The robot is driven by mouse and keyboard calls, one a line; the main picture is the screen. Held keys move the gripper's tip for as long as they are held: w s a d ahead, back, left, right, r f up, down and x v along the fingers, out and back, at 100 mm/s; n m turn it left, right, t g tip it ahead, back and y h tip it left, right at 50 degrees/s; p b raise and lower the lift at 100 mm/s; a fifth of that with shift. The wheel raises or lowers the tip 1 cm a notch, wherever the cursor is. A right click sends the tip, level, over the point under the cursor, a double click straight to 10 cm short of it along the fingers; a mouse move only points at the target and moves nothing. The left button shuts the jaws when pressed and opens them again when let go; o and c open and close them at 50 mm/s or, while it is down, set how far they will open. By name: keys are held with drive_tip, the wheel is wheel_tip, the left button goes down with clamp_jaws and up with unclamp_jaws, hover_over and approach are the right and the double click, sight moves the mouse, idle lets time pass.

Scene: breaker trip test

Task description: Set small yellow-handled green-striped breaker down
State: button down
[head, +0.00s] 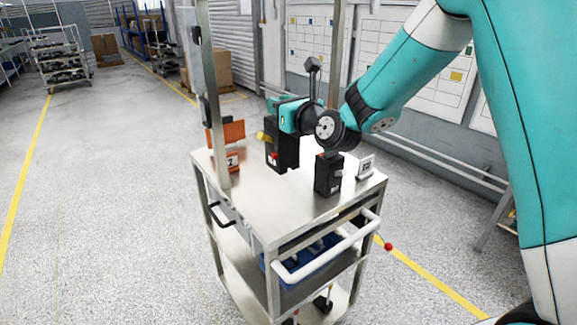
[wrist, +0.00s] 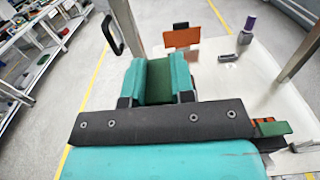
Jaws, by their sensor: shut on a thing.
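My gripper (head: 286,118) is shut on a black breaker with a yellow handle (head: 284,154). It holds the breaker upright over the trolley's steel top (head: 262,215). I cannot tell whether its underside touches the top. A small red spot shows on its face. In the wrist view, my gripper's teal fingers (wrist: 158,92) close on both sides of a dark green surface (wrist: 158,76). The breaker's handle is hidden there.
A second black breaker (head: 328,174) stands at the trolley's right, near a white label card (head: 366,167). The top's front left is clear.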

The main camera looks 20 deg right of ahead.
sight(281, 164)
wheel_tip(281, 164, down, 15)
drive_tip(key=b, duration=0.5)
drive_tip(key=shift+f+b, duration=0.2)
drive_tip(key=shift+b, duration=0.1)
drive_tip(key=c, duration=1)
unclamp_jaws()
drive_tip(key=shift+f, duration=0.1)
drive_tip(key=shift+o, duration=0.2)
